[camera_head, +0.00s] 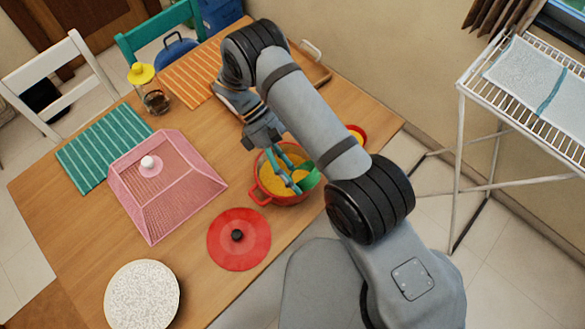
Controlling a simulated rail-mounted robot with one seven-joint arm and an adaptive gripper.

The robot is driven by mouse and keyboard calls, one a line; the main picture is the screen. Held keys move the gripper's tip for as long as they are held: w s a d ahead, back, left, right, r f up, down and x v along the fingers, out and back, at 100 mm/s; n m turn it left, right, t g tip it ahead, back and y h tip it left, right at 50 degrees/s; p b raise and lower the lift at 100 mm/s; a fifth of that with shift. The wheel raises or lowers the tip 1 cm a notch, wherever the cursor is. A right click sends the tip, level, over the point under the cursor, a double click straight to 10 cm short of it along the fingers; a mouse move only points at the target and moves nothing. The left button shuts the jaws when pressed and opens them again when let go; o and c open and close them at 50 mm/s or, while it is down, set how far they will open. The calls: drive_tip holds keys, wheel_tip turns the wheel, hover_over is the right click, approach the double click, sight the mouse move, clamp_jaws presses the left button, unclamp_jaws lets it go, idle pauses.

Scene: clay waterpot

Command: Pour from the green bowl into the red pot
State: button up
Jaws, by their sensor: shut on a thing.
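The red pot (284,199) stands on the wooden table near its front edge, with a handle at its lower left. Its inside shows yellow; I cannot tell whether that is its lining or contents. The green bowl (309,181) is at the pot's right rim, tilted, with its opening partly toward the pot. My gripper (295,181) reaches down over the pot, and its fingers are shut on the green bowl. The fingers hide part of the bowl and pot. I cannot tell whether the bowl touches the rim.
A red lid (246,255) with a black knob lies below the pot. A pink mesh cover (165,190) stands to the left. A speckled plate (142,295) lies at the lower left. A small red and yellow dish (357,133) is partly hidden behind my arm.

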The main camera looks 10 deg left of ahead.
drive_tip(key=shift+w+a+f+h+b, duration=0.1)
drive_tip(key=shift+h+b, duration=0.2)
drive_tip(key=shift+b, duration=0.25)
drive_tip(key=shift+g+b, duration=0.4)
drive_tip(key=shift+g, duration=0.1)
drive_tip(key=shift+w+a+h+b, duration=0.1)
drive_tip(key=shift+a+h+b, duration=0.05)
drive_tip(key=shift+h+b, duration=0.35)
drive_tip(key=shift+h+b, duration=0.3)
drive_tip(key=shift+b, duration=0.2)
drive_tip(key=shift+r, duration=0.3)
drive_tip(key=shift+r+p, duration=0.5)
drive_tip(key=shift+p, duration=0.3)
drive_tip(key=r+y+p, duration=0.1)
drive_tip(key=p, duration=0.2)
drive_tip(key=shift+r, duration=0.4)
drive_tip(key=shift+d+t+y+p, duration=0.2)
drive_tip(key=shift+t+y+p, duration=0.1)
drive_tip(key=shift+p, duration=0.35)
